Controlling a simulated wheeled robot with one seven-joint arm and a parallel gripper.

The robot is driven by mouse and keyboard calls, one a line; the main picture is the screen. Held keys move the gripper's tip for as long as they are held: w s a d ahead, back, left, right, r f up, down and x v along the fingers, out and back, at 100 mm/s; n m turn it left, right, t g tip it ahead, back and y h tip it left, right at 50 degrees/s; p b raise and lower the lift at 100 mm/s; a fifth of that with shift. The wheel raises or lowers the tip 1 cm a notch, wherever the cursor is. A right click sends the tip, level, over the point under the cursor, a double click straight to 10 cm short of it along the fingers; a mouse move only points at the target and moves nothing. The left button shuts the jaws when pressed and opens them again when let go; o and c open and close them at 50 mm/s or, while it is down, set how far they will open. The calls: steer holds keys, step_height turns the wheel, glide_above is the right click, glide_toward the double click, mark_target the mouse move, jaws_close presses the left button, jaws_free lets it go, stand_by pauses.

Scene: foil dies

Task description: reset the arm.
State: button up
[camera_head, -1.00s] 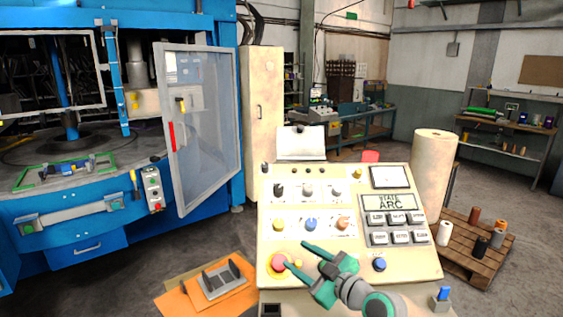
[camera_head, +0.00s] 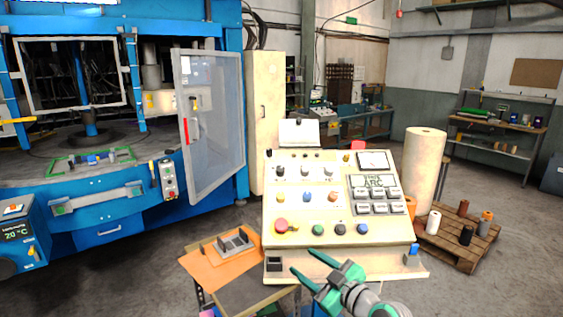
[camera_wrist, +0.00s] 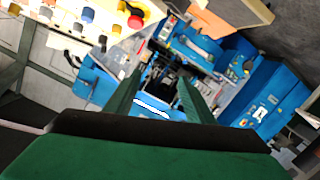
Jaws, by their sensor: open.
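My gripper (camera_head: 318,272) is green and open, with nothing between its fingers. In the head view it is low in the picture, in front of the lower edge of the control console (camera_head: 341,232). Its two fingers point up and to the left. In the wrist view the open fingers (camera_wrist: 158,88) frame the blue machine (camera_wrist: 215,65), with the console at the upper left. The red button (camera_head: 281,225) on the console is apart from the fingers in the head view. Part of my arm is cut off by the bottom edge.
The blue machine (camera_head: 115,220) with its open clear door (camera_head: 212,125) stands at the left. An orange board (camera_head: 205,268) with a grey die block (camera_head: 234,243) is left of the console. A pallet (camera_head: 470,250) with several small rolls and a tall roll (camera_head: 421,175) are at the right.

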steer(key=s+a+f+m+t+h, duration=0.1)
steer(key=s+a+f+m+h, duration=0.15)
steer(key=f, duration=0.55)
steer(key=s+a+f+m+t+h, duration=0.15)
steer(key=f+m, duration=0.25)
steer(key=f, duration=0.4)
steer(key=s+a+f+m+h, duration=0.3)
steer(key=s+f+m+h, duration=0.15)
steer(key=s+f, duration=0.85)
steer(key=s+m+h, duration=0.2)
steer(key=s, duration=1.7)
steer(key=s+r, duration=0.3)
steer(key=s, duration=0.4)
steer(key=s+r+n, duration=0.1)
steer(key=s+r, duration=0.2)
steer(key=s, duration=0.4)
steer(key=shift+s+a+r+y, duration=0.15)
steer(key=shift+s+r+y, duration=0.15)
steer(key=shift+y, duration=0.15)
